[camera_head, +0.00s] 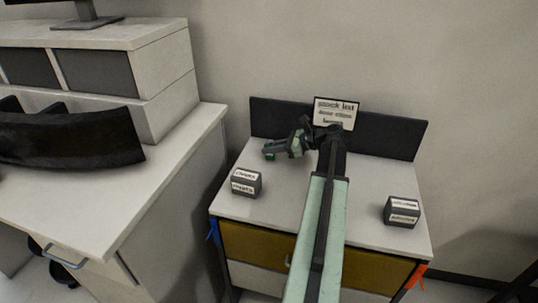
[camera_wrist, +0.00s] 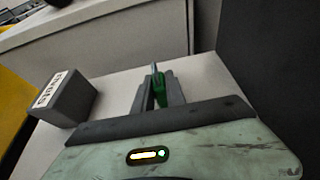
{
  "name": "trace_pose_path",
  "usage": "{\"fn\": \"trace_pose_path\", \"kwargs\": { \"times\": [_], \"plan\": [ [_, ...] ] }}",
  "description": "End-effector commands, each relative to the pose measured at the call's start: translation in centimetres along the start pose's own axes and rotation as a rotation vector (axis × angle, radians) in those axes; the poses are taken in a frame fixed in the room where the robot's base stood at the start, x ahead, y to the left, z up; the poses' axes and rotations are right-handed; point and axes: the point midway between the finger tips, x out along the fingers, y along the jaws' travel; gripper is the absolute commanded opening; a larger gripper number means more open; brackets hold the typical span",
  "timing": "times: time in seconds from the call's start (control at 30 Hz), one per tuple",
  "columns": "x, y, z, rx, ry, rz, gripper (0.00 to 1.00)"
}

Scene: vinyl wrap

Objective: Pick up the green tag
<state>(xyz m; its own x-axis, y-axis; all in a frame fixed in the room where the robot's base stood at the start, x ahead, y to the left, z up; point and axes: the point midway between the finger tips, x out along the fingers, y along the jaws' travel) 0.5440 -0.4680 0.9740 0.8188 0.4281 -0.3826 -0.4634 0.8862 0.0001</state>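The green tag (camera_head: 269,156) is at the left part of the white cabinet top, at the tip of my gripper (camera_head: 275,150). In the wrist view the green tag (camera_wrist: 159,89) lies between the two dark fingers of my gripper (camera_wrist: 159,92). The fingers are close together, with the green filling most of the gap. I cannot tell whether both fingers press on it. Whether the tag touches the cabinet top is also unclear. Part of the tag is hidden by the fingers.
A dark labelled block (camera_head: 246,182) stands front left on the cabinet top (camera_head: 290,200); it shows in the wrist view (camera_wrist: 66,99). Another labelled block (camera_head: 402,211) stands at the right. A sign (camera_head: 336,112) rises by the dark back panel (camera_head: 395,137). A white desk (camera_head: 75,190) is at left.

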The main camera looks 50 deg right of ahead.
Motion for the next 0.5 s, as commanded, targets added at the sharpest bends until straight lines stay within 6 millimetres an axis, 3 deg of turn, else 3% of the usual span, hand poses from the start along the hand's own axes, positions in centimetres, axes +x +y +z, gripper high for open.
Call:
{"fn": "trace_pose_path", "kwargs": {
  "times": [0.27, 0.5],
  "plan": [
    [-0.1, 0.0, 0.1, 0.0, 0.0, 0.0, 0.0],
    [-0.9, 0.0, 1.8, 0.0, 0.0, -0.001, 0.0]
  ]
}}
